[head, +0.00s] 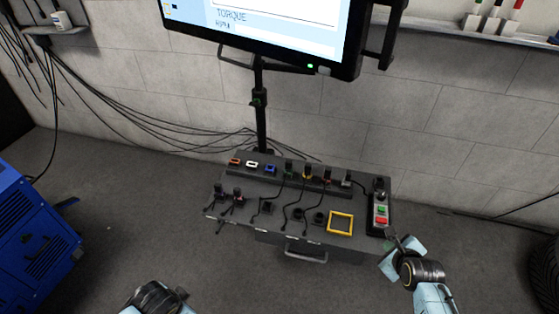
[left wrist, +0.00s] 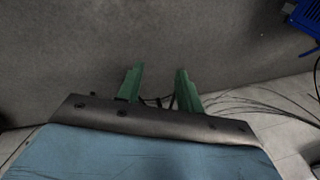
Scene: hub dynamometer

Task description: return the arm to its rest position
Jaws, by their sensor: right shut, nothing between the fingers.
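My right arm (head: 424,272) comes in at the lower right of the head view. My right gripper (head: 398,241) is shut and empty, beside the right end of the dark console and just below its button box (head: 381,213). Whether it touches the console I cannot tell. Part of my left arm (head: 155,299) shows at the bottom edge of the head view; its fingers are not seen there. In the left wrist view my left gripper (left wrist: 160,88) has its two green fingers apart with nothing between them, above grey floor.
The console (head: 283,237) carries several coloured connectors, cables and a yellow square frame (head: 340,223). A monitor (head: 270,25) stands behind it on a post. A blue cabinet (head: 40,240) is at left, a dark tyre (head: 546,268) at right. Floor lies clear between console and cabinet.

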